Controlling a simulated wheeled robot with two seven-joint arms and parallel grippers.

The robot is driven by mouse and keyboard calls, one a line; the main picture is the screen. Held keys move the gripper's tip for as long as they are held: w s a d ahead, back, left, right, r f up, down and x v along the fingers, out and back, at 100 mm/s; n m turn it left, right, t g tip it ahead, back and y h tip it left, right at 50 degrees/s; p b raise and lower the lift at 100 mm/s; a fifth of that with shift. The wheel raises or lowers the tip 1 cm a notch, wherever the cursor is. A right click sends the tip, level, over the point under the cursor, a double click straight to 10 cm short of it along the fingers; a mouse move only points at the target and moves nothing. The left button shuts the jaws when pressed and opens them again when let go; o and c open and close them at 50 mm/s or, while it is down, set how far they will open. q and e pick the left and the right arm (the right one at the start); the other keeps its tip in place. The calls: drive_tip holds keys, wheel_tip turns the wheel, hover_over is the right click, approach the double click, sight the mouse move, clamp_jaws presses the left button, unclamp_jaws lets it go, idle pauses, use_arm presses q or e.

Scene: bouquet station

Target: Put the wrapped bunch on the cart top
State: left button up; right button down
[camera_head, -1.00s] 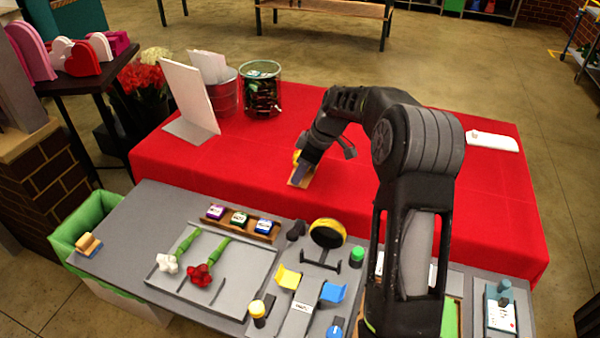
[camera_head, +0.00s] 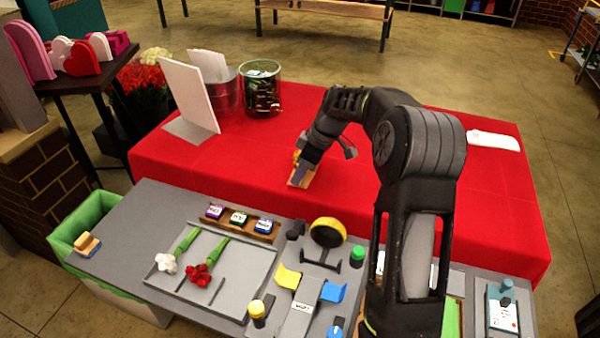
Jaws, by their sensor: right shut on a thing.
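My right gripper (camera_head: 306,162) reaches over the middle of the red-covered surface (camera_head: 230,170). It is shut on a small tan thing with a yellow part (camera_head: 302,181), which looks like the wrapped bunch. The gripper hides much of it, and I cannot tell whether it touches the red cover. No surface here is plainly marked as the cart top. My left gripper is not in view.
A grey workbench in front holds a tray (camera_head: 262,285) with a white and a red flower, ink-like blocks (camera_head: 238,218) and a yellow-topped stand (camera_head: 327,233). A white card (camera_head: 190,92), bucket (camera_head: 224,95) and glass jar (camera_head: 261,88) stand at the back left. The red surface's right side is mostly clear.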

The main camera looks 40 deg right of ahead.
idle(0.4)
drive_tip(key=c, duration=1.2)
unclamp_jaws()
drive_tip(key=shift+o, duration=0.5)
drive_tip(key=o, duration=0.3)
drive_tip(key=shift+r+p, duration=1.85)
drive_tip(key=shift+r, duration=1.65)
